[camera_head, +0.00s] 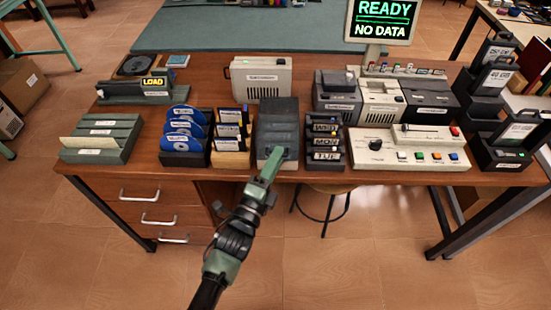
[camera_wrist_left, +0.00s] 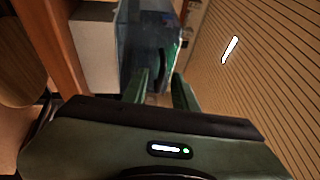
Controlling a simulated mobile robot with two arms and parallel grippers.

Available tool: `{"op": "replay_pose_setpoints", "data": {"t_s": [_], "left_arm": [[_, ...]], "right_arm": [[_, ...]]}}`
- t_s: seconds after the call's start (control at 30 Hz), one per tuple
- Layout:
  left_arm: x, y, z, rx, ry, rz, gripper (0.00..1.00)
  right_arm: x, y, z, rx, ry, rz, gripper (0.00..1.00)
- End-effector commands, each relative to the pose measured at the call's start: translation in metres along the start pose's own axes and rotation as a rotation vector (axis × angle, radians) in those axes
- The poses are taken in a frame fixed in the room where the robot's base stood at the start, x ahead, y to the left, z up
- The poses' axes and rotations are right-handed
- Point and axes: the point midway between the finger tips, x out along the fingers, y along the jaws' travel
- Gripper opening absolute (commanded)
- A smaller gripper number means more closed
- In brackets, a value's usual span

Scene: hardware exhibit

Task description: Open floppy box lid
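The floppy box (camera_head: 277,122) stands near the front edge of the desk, with a dark smoky lid that looks down over a grey front. It also shows in the left wrist view (camera_wrist_left: 138,40) as a translucent bluish-dark box just ahead of the fingers. My left gripper (camera_head: 273,160) is at the front of the box, close to its lower front edge. In the left wrist view my left gripper (camera_wrist_left: 161,82) has its fingers apart, with a dark curved part of the box beyond the gap. I cannot tell whether the fingers touch the box. My right gripper is not in view.
Labelled day trays (camera_head: 326,142) stand close on the right. A beige unit (camera_head: 262,78) is behind. A control panel (camera_head: 410,150) lies further right. Open floor is in front of the desk.

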Motion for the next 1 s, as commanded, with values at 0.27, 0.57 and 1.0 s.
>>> {"op": "replay_pose_setpoints", "data": {"t_s": [0.27, 0.57, 1.0], "left_arm": [[-0.0004, 0.0001, 0.0, -0.001, 0.0, 0.0, 0.0], [-0.0005, 0.0002, 0.0001, -0.001, 0.0, 0.001, 0.0], [-0.0007, 0.0005, 0.0001, 0.0, 0.0, 0.001, 0.0]], "right_arm": [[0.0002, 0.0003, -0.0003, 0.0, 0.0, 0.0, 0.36], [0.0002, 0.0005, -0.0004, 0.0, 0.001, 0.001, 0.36], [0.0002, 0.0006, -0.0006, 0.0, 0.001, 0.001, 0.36]]}}
